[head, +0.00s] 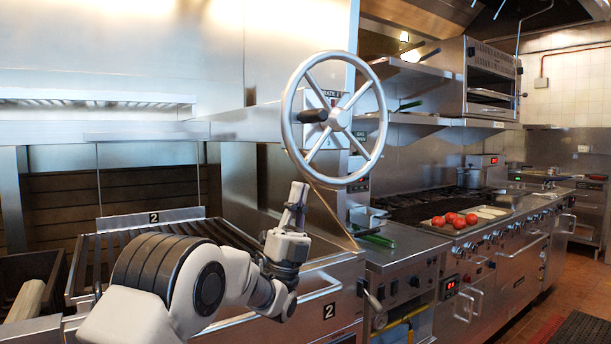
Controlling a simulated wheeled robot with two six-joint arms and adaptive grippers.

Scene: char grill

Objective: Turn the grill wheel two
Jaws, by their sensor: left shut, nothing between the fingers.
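The grill wheel (376,89) is a large silver spoked wheel in the middle of the head view. It stands upright, with a black handle (312,116) sticking out at the left of its hub. A plate with lettering sits behind the hub, partly hidden by the wheel. My left gripper (299,188) is shut and empty, pointing up just below the lower left of the rim. Whether it touches the rim I cannot tell. Signs reading 2 mark the grill (154,218) at the left and its front panel. My right gripper does not show.
A tray (432,227) with several tomatoes (459,220) lies on the counter at the right, beside a dark grate. Green items lie on the counter right of the wheel. A shelf (412,68) stands behind the wheel.

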